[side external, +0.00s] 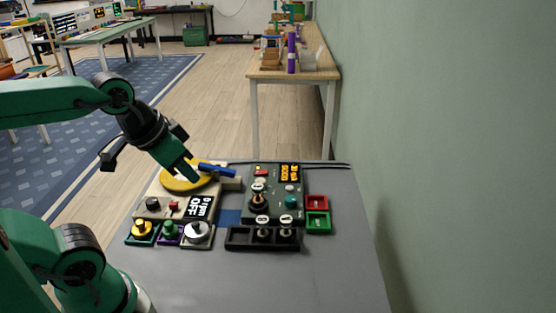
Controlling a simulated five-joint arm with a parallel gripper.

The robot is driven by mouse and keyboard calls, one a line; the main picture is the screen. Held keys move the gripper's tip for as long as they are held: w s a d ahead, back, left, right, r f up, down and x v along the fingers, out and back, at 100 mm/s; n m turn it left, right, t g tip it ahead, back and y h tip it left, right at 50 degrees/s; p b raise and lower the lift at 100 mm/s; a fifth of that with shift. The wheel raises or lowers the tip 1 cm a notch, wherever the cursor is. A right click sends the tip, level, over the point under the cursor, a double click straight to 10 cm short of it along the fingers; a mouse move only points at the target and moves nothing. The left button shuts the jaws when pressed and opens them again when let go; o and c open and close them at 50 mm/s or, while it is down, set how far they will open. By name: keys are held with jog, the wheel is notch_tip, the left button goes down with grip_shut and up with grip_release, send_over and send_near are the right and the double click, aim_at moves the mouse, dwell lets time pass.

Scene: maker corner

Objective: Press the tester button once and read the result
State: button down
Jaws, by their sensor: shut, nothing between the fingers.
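The tester appears to be the dark green box (275,209) on the grey table, with a lit orange display (290,172) whose text is too small to read. A dark piece with a white round top (258,188) stands upright on the box. My gripper (193,180) is shut and empty, pointing down over the yellow disc (172,184), left of the tester and apart from it. Whether it touches the disc cannot be told.
A beige unit (157,193) with an "OFF" display (200,207) carries the disc and a blue bar (217,170). Yellow, purple and grey knob blocks stand in front. A black tray (245,239) holds two pieces. Red (316,202) and green (318,222) bins stand right. The table's front is clear.

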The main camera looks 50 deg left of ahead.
jog(key=shift+s+f, duration=0.25)
jog(key=shift+s, duration=0.1)
